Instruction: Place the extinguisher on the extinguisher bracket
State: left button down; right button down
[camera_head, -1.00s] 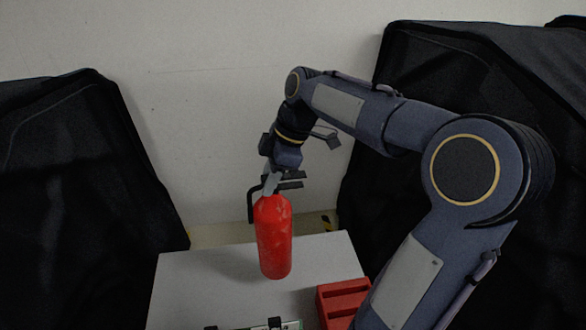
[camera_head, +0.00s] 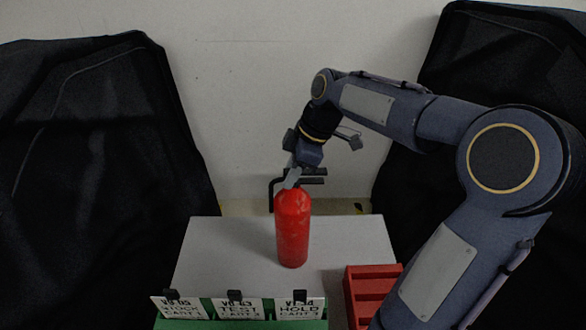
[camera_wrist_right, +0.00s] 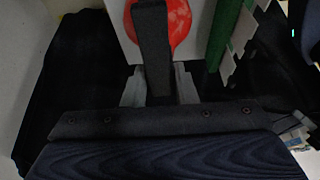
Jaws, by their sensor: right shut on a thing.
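The red extinguisher (camera_head: 292,230) is upright in the head view, in front of the middle of the grey tabletop (camera_head: 235,240). My right gripper (camera_head: 291,179) is shut on its top, by the black handle. I cannot tell whether the extinguisher's base touches the tabletop. In the right wrist view, the black handle (camera_wrist_right: 152,45) runs between the grey fingers (camera_wrist_right: 159,88), with the red body (camera_wrist_right: 178,22) beyond it. I cannot make out an extinguisher bracket in either view. My left gripper is not in view.
A green holder (camera_head: 240,323) with white clipped cards reading STOCK, TEST and HOLD stands at the table's front. A red slotted rack (camera_head: 372,272) is at the front right. Black covered carts stand left (camera_head: 90,170) and right (camera_head: 500,60). The table's left part is clear.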

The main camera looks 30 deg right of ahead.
jog(key=shift+a, duration=0.1)
jog(key=c, duration=1.1)
grip_release()
